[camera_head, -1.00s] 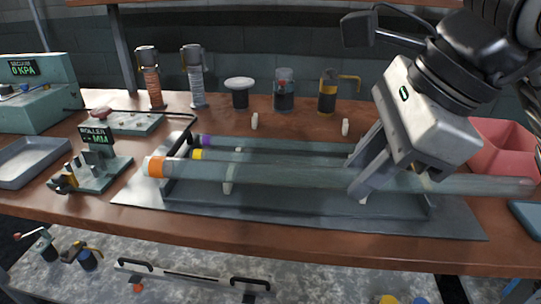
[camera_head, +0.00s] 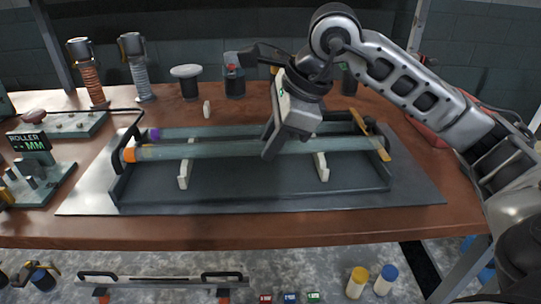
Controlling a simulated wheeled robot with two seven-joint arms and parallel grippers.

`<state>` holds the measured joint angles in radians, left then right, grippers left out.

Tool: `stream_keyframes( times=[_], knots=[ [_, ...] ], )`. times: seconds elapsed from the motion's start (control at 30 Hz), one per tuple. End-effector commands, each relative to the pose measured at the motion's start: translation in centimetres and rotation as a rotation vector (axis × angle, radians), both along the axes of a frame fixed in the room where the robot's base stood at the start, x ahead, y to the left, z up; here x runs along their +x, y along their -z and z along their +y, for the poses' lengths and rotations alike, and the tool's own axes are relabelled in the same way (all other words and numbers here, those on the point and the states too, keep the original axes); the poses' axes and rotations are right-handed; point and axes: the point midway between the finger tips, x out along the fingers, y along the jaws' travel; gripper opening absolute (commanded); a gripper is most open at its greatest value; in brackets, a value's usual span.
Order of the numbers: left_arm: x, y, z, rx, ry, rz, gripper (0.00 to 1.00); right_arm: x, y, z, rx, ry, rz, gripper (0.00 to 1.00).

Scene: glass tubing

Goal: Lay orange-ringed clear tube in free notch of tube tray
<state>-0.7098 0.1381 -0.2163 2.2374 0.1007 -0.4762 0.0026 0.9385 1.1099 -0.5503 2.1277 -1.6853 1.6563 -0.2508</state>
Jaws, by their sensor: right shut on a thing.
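The orange-ringed clear tube (camera_head: 225,150) lies lengthwise across the dark grey tube tray (camera_head: 250,185), its orange ring (camera_head: 130,155) at the left end. My right gripper (camera_head: 272,143) is shut on it right of its middle. The tube looks roughly level, over or at the pale notched supports (camera_head: 184,174) and (camera_head: 321,167); I cannot tell whether it touches them. A purple-ringed tube (camera_head: 154,134) lies behind it. A bit of yellow shows between the two, mostly hidden. My left gripper is not in view.
A black curved rod (camera_head: 118,152) stands at the tray's left end, and a yellow bar (camera_head: 377,142) slants at its right end. Spools and jars, including a white-topped one (camera_head: 186,80), stand behind. The roller device (camera_head: 32,160) is at left. The tray's front part is bare.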

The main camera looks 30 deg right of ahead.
Motion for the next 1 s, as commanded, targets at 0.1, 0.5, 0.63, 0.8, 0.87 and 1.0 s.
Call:
stream_keyframes(
  times=[0.1, 0.5, 0.63, 0.8, 0.87, 1.0],
  knots=[
    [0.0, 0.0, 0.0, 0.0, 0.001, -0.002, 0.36, 0.6, 0.9, -0.2, -0.001, 0.002, 0.004, 0.0],
    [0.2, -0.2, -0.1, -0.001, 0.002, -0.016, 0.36, 0.7, 3.9, -0.2, 0.0, 0.0, -0.001, 0.0],
    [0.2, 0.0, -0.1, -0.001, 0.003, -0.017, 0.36, 0.7, 4.2, -0.2, 0.0, 0.0, -0.001, 0.0],
    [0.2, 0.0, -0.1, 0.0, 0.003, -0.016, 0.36, 0.7, 4.2, -0.2, -0.001, 0.0, 0.0, 0.44],
    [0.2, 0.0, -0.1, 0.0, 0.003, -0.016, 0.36, 0.7, 4.2, -0.2, -0.001, 0.0, 0.0, 0.44],
    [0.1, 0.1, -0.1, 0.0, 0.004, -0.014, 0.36, 0.7, 4.2, -0.2, -0.001, 0.0, 0.0, 0.44]
  ],
)
